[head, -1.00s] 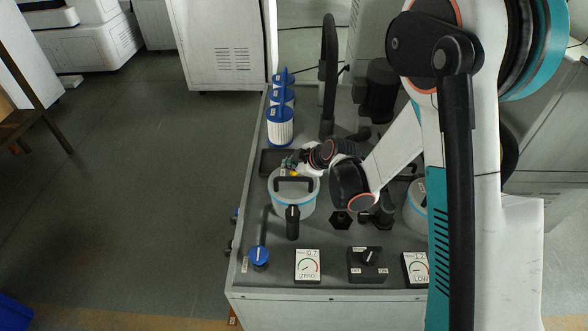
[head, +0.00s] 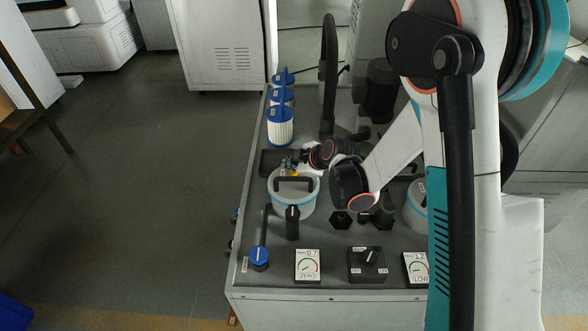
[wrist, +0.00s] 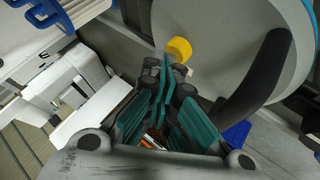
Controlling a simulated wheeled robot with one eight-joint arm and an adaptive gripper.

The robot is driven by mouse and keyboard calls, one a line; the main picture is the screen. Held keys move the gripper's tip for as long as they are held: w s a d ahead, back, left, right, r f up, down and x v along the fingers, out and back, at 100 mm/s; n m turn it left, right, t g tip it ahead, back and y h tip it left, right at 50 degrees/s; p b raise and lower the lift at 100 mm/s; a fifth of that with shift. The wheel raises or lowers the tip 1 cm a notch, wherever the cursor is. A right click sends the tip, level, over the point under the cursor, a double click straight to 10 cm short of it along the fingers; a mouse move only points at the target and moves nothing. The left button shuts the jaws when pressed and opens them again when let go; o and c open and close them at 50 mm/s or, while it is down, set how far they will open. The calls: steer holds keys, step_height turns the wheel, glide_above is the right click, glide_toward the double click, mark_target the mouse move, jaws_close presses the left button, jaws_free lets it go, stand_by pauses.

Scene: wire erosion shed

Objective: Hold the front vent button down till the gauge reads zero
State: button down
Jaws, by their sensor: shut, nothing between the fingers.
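The yellow vent button (wrist: 178,48) stands on the lid of a canister (wrist: 225,40). In the head view my gripper (head: 291,163) is at the lid's back edge and mostly hides the button. The front-left gauge (head: 307,266) shows what looks like 0.7, above the word ZERO.
A second gauge (head: 416,268), reading about 1.2 with LOW, and a black rotary switch (head: 367,264) sit along the bench front. A blue-knobbed valve (head: 259,256) is at the left corner. Blue-capped filters (head: 280,128) stand behind. Another canister (head: 416,208) is partly hidden by my arm.

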mark_target(292, 172)
steer(key=shift+r, duration=0.1)
stand_by(0.3)
steer(key=shift+r+p, duration=0.5)
steer(key=shift+r, duration=0.35)
steer(key=shift+r, duration=0.1)
steer(key=shift+r+p, duration=1.55)
steer(key=shift+r, duration=0.85)
